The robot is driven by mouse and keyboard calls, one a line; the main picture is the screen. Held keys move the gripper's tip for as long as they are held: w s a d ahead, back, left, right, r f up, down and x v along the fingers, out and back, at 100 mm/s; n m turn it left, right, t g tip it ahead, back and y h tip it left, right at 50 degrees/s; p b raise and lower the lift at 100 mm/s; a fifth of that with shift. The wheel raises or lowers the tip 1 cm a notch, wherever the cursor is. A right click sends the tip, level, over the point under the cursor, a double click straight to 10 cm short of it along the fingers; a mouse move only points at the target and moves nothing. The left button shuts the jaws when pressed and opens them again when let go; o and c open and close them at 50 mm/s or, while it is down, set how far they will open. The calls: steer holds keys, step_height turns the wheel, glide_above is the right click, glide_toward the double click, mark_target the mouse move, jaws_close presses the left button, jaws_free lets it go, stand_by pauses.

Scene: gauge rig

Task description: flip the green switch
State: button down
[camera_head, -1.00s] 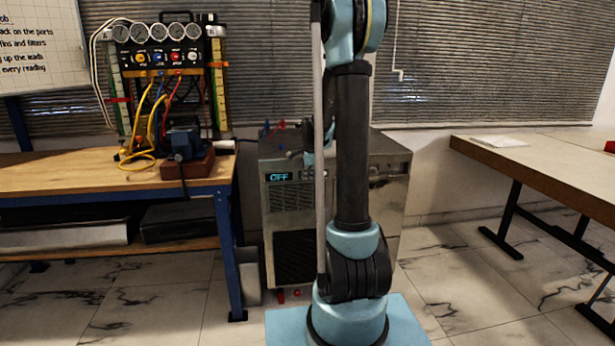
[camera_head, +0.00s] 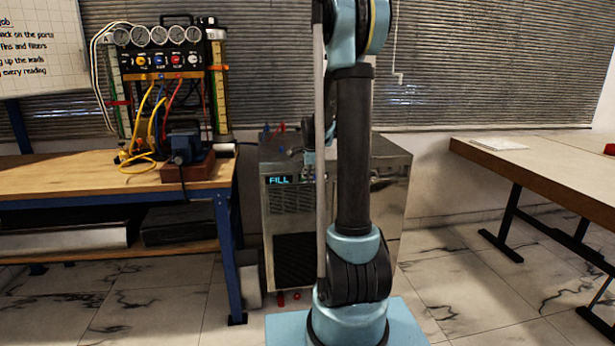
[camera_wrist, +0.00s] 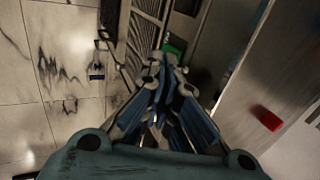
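The green switch (camera_wrist: 174,46) shows in the wrist view as a small green patch just beyond my fingertips. Its lever position is too dark and small to tell, and touch cannot be made out. My gripper (camera_wrist: 164,62) has its two fingers drawn together at the tips, with nothing visible between them. In the head view the steel machine (camera_head: 392,190) stands behind my arm, and its display (camera_head: 279,180) reads FILL. My arm hides the switch and most of my gripper there.
A wooden workbench (camera_head: 60,180) with a gauge rig (camera_head: 160,60) stands left of the machine. Another table (camera_head: 550,165) is at the right, with open tiled floor below it. Red and blue fittings (camera_head: 272,130) stick up from the machine's top. A red piece (camera_wrist: 267,117) shows at right in the wrist view.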

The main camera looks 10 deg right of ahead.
steer(key=s+v, duration=0.1)
steer(key=v, duration=1.1)
steer(key=shift+f, duration=0.3)
steer(key=shift+f, duration=0.1)
steer(key=shift+s+f+g, duration=0.3)
steer(key=shift+f+g, duration=0.15)
steer(key=shift+g, duration=0.45)
steer(key=shift+f, duration=0.1)
